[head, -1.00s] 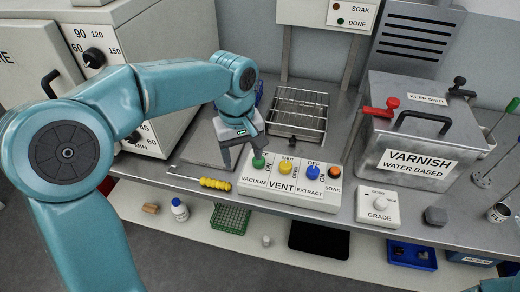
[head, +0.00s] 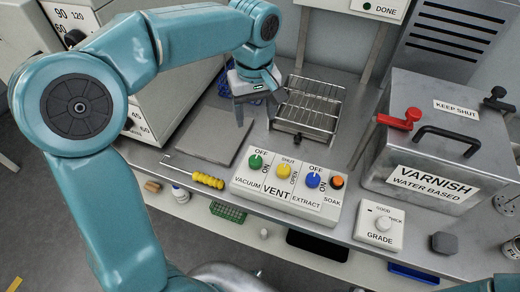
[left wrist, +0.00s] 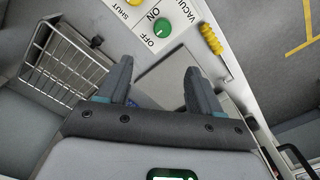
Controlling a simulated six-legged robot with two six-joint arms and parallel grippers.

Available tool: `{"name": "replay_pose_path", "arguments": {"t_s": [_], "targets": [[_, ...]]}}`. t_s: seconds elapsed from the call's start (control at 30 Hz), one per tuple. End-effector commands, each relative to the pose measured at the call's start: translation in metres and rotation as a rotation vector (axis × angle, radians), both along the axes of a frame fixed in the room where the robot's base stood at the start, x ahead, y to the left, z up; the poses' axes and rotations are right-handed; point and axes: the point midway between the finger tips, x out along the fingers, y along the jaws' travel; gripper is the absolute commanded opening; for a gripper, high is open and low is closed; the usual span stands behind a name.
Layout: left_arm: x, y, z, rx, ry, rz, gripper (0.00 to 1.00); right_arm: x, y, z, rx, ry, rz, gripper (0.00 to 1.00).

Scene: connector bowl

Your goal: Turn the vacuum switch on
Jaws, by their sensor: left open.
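The green vacuum knob (head: 255,161) sits at the left end of the white switch panel (head: 287,205), with OFF and ON printed beside it. I cannot tell which word it points to. My left gripper (head: 260,110) is open and empty, raised above and behind the knob in the head view. In the left wrist view the green knob (left wrist: 162,28) lies beyond and between the two spread fingertips (left wrist: 158,72), apart from them. My right gripper is not in view.
A yellow vent knob (head: 283,171), a blue extract knob (head: 313,180) and an orange soak button (head: 337,182) share the panel. A wire rack (head: 308,105) stands behind it. A yellow-handled hook (head: 207,180) lies left. The varnish tank (head: 425,150) stands right.

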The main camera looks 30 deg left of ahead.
Motion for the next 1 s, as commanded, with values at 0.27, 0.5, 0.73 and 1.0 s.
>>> {"name": "replay_pose_path", "arguments": {"t_s": [0.27, 0.5, 0.73, 1.0], "targets": [[-0.008, -0.001, -0.054, -0.001, 0.006, 0.0, 0.65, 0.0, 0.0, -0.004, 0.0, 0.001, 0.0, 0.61], [-0.008, -0.002, -0.11, -0.002, 0.005, -0.001, 0.65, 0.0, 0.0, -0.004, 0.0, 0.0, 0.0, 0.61], [-0.005, -0.003, -0.148, -0.002, 0.003, -0.001, 0.65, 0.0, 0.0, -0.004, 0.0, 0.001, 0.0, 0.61], [-0.003, -0.003, -0.16, -0.001, 0.0, 0.0, 0.65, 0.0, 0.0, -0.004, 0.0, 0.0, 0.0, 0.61]]}}
